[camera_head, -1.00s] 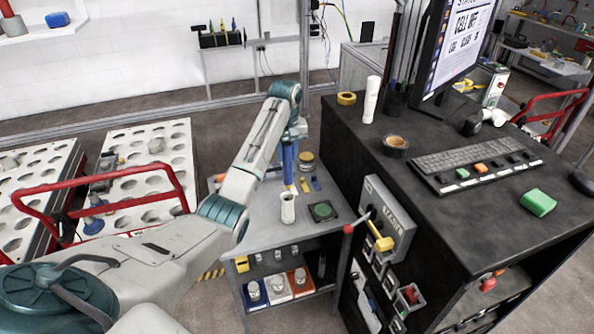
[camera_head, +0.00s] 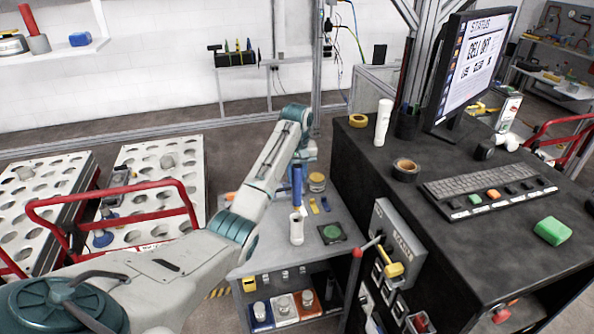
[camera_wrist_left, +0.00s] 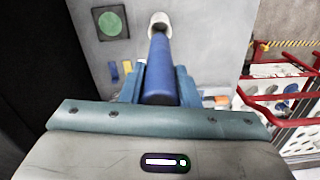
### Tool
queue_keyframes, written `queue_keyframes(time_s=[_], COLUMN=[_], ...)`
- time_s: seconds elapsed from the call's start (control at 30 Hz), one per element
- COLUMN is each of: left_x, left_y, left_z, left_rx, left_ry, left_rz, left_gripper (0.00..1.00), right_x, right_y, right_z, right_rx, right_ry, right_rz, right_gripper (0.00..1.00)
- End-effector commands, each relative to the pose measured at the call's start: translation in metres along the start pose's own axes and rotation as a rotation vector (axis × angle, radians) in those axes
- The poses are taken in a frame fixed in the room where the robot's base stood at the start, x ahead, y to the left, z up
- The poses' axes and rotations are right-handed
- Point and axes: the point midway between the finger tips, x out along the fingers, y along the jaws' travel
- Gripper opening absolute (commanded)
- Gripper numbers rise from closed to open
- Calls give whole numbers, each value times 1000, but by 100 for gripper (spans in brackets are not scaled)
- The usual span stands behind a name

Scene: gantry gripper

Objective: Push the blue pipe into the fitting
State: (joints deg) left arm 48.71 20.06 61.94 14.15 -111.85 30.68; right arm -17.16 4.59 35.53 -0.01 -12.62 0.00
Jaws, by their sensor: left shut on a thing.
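The blue pipe (camera_head: 297,186) stands about upright in my left gripper (camera_head: 301,166), above the grey cart. In the left wrist view the pipe (camera_wrist_left: 158,72) runs away from me between the blue fingers of my left gripper (camera_wrist_left: 158,66), which is shut on it. The white fitting (camera_head: 296,229) stands upright on the cart top, right below the pipe. Its round rim (camera_wrist_left: 160,18) shows at the pipe's far end in the left wrist view. The pipe's lower end is at the fitting's mouth; I cannot tell how deep it sits. My right gripper is out of view.
A black workbench (camera_head: 440,220) with a lever panel (camera_head: 394,240) stands close on the right. A red-handled trolley (camera_head: 110,200) stands on the left.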

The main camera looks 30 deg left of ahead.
Motion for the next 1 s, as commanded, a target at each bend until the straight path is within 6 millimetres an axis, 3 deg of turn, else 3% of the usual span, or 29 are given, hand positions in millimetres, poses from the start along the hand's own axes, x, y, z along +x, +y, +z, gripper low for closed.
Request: queue_keyframes(time_s=[0.37, 1.0], left_x=[31, 32], left_y=[0, 0], left_z=[0, 0], left_rx=[0, 0], left_ry=[1, 1], left_rz=[0, 0], left_gripper=[6, 6], right_x=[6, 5], right_y=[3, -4], right_z=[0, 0], right_rx=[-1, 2], right_ry=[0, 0], right_rz=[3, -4], right_gripper=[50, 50])
